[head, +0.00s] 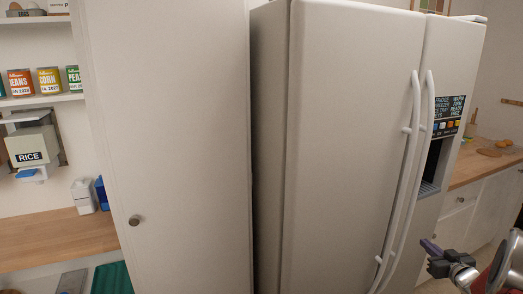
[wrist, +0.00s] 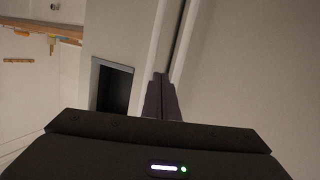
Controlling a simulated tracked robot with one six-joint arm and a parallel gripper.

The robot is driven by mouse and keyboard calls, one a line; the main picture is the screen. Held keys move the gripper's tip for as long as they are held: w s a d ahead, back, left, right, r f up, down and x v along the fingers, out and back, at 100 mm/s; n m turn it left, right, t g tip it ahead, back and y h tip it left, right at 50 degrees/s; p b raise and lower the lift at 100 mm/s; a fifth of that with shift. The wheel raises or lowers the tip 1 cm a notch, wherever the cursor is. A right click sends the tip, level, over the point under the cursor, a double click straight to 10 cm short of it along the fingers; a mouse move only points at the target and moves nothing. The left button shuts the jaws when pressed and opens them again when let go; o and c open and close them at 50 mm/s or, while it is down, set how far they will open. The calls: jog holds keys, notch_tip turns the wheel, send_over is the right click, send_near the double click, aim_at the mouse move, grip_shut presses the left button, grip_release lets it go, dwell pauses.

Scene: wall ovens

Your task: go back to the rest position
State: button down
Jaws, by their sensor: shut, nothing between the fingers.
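My gripper (head: 430,246) is at the lower right of the head view, in front of the lower part of the white fridge (head: 350,130). Its dark fingers are together and hold nothing. In the wrist view the gripper (wrist: 161,76) points at the fridge front, with the fingertips together near the long door handles (wrist: 170,45). The handles (head: 412,150) run down the fridge front to the left of my gripper in the head view. I cannot tell how far the fingertips are from the fridge.
The dispenser recess (wrist: 112,88) is left of the fingers in the wrist view. A tall white cabinet door with a knob (head: 135,220) stands left of the fridge. Shelves with cans (head: 50,80) and a rice dispenser (head: 33,147) are at far left. A wooden counter (head: 480,163) is at right.

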jog(key=s+d+f+m+g+h, duration=0.3)
jog(key=s+d+f+g+h, duration=0.1)
jog(key=s+f+g, duration=0.15)
jog(key=s+a+r+m+g, duration=0.1)
jog(key=s+a+r+g, duration=0.25)
jog(key=s+a, duration=0.35)
jog(key=s+a+r+n+y, duration=0.1)
jog(key=s+a+r, duration=0.4)
jog(key=a, duration=0.9)
jog(key=s+a+r+n+y, duration=0.1)
jog(key=s+a+r, duration=0.4)
jog(key=s+a, duration=0.5)
jog(key=s+a+r+n+g+y, duration=0.1)
jog(key=s+a+r+y, duration=0.2)
jog(key=a, duration=1.5)
jog(key=s+r, duration=0.2)
jog(key=s, duration=0.3)
jog(key=shift+r+n, duration=0.4)
